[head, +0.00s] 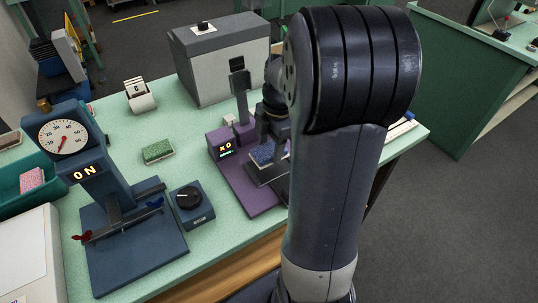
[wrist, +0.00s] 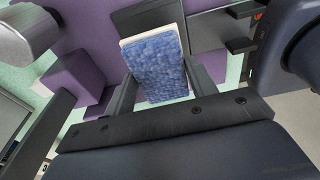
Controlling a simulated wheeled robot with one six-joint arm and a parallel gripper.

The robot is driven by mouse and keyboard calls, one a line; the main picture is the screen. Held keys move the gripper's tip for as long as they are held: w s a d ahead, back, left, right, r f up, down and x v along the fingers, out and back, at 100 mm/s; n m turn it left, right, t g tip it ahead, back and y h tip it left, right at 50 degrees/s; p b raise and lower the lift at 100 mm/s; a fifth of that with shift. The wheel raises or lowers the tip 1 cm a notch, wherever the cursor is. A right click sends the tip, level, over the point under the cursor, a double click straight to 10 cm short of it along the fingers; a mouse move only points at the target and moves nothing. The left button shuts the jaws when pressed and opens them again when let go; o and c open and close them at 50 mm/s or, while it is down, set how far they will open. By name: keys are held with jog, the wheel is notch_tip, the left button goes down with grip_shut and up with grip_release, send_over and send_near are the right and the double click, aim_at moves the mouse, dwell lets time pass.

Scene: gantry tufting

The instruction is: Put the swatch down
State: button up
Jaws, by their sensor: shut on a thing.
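The swatch is a blue tufted piece with a pale edge (wrist: 157,62). In the wrist view it sits between the two fingers of my gripper (wrist: 160,80), which is shut on it. In the head view the blue swatch (head: 263,153) shows over the purple station (head: 233,180), close to a dark plate. I cannot tell whether it touches the station. My arm hides most of my gripper and the right side of the station in the head view.
A blue press with a dial (head: 135,215) stands front left, next to a knob box (head: 192,207). A green swatch (head: 158,152) lies on the bench. A teal tray (head: 25,190) holds a pink swatch. A grey box (head: 225,70) stands behind.

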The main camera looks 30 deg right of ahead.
aim_at(272, 148)
jog(key=shift+f, duration=2.1)
jog(key=shift+f, duration=0.1)
jog(key=o, duration=1)
jog(key=r, duration=0.4)
jog(key=d+r, duration=0.1)
jog(key=r, duration=0.7)
jog(key=shift+d, duration=0.4)
